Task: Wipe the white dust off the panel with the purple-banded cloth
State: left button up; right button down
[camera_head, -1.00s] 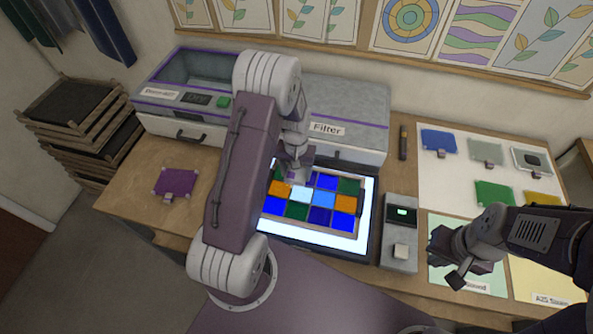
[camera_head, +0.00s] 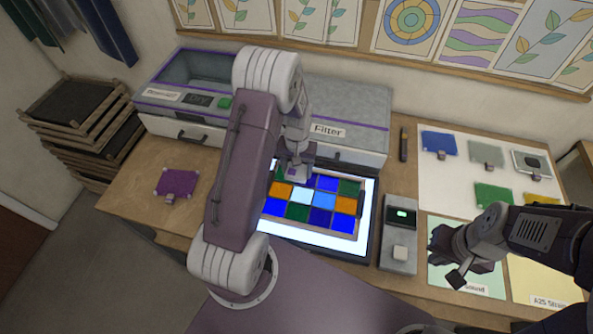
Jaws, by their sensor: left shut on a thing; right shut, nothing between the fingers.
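The panel (camera_head: 322,199) is a framed grid of blue, green, orange and pale glass tiles on a lit board. My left gripper (camera_head: 298,168) is over its upper left part, shut on a small greyish pad (camera_head: 298,177), which seems to be the cloth. Its purple band is hard to make out now. The pad is at or just above the tiles; I cannot tell whether it touches. White dust is not clearly visible. My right gripper (camera_head: 450,258) is shut and empty, right of the panel above a green mat.
A purple tabbed piece (camera_head: 177,183) lies on the table at left. A box labelled Filter (camera_head: 345,110) stands behind the panel. A grey switch unit (camera_head: 399,233) is right of it. Several coloured tabbed pieces lie on a white sheet (camera_head: 465,185) at far right.

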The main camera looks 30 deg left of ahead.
pick_arm(q)
jog(key=r+p, duration=0.2)
jog(key=r, duration=0.1)
jog(key=shift+s+d, duration=0.1)
jog(key=shift+s, duration=0.25)
jog(key=shift+w+r+p, duration=0.2)
jog(key=shift+r+p, duration=0.8)
jog(key=shift+r, duration=0.1)
jog(key=shift+s+r+p, duration=0.15)
jog(key=shift+r+p, duration=0.25)
jog(key=shift+r, duration=0.15)
jog(key=shift+f, duration=0.1)
